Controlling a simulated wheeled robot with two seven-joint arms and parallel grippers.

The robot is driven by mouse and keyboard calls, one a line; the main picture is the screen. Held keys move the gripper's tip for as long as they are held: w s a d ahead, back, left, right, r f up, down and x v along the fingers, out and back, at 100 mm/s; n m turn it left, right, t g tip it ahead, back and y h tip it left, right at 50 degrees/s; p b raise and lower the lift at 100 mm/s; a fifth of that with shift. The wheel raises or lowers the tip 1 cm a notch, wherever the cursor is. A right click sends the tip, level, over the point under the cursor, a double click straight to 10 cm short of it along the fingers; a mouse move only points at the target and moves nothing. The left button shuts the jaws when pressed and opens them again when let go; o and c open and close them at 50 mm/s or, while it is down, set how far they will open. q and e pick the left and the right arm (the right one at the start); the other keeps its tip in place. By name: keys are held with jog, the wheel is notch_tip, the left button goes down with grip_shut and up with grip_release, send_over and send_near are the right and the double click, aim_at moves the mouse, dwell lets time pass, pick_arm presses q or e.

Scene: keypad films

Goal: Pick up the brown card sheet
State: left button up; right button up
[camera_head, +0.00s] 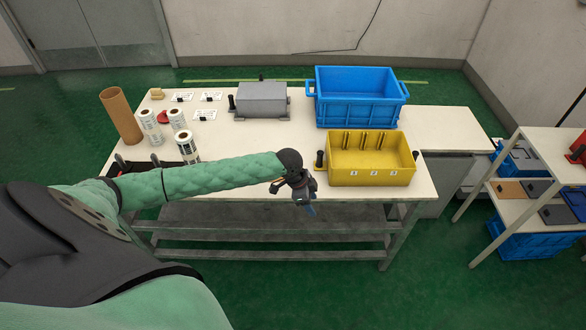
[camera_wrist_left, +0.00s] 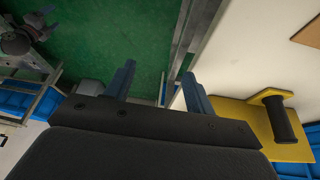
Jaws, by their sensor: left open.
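A flat brown piece (camera_wrist_left: 308,31), which looks like the card sheet, lies on the pale table top at the upper right edge of the left wrist view, partly cut off. In the head view my left forearm covers the table there, so I cannot make it out. My left gripper (camera_head: 309,207) hangs just off the table's front edge, left of the yellow bin (camera_head: 371,177). In the left wrist view its two blue fingers (camera_wrist_left: 158,86) are apart with nothing between them.
A blue crate (camera_head: 357,98), a grey box (camera_head: 262,101), white label rolls (camera_head: 187,147) and a brown tube (camera_head: 121,115) stand on the table (camera_head: 445,125). The yellow bin's black handle (camera_wrist_left: 277,118) stands near my gripper. A shelf at right holds a tan panel (camera_head: 509,190).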

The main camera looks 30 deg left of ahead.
pick_arm(q)
jog(key=shift+n+t, duration=0.3)
jog(key=shift+n, duration=0.2)
jog(key=w+a+r, duration=0.1)
jog(key=w+a, duration=0.2)
jog(key=a, duration=0.2)
jog(key=w+a+r, duration=0.2)
jog(key=a, duration=0.4)
jog(key=w+a+r+p, duration=0.1)
jog(key=w+a+r, duration=0.1)
jog(key=a, duration=0.4)
jog(key=shift+w+a, duration=0.15)
jog(key=shift+w, duration=0.7)
jog(key=shift+w+f, duration=0.1)
jog(key=shift+f, duration=0.2)
jog(key=p+x, duration=0.1)
jog(key=x, duration=0.1)
jog(key=p+x, duration=0.1)
jog(key=shift+w+a+f+p, duration=0.2)
jog(key=shift+a+f+p, duration=0.1)
jog(key=shift+f+p, duration=0.15)
jog(key=shift+w+d+f, duration=0.1)
jog(key=shift+f, duration=0.55)
pick_arm(e)
jog(key=s+d+f, duration=0.3)
jog(key=s+f, duration=0.1)
jog(key=f, duration=0.4)
jog(key=shift+d, duration=0.3)
jog(key=shift+s, duration=0.1)
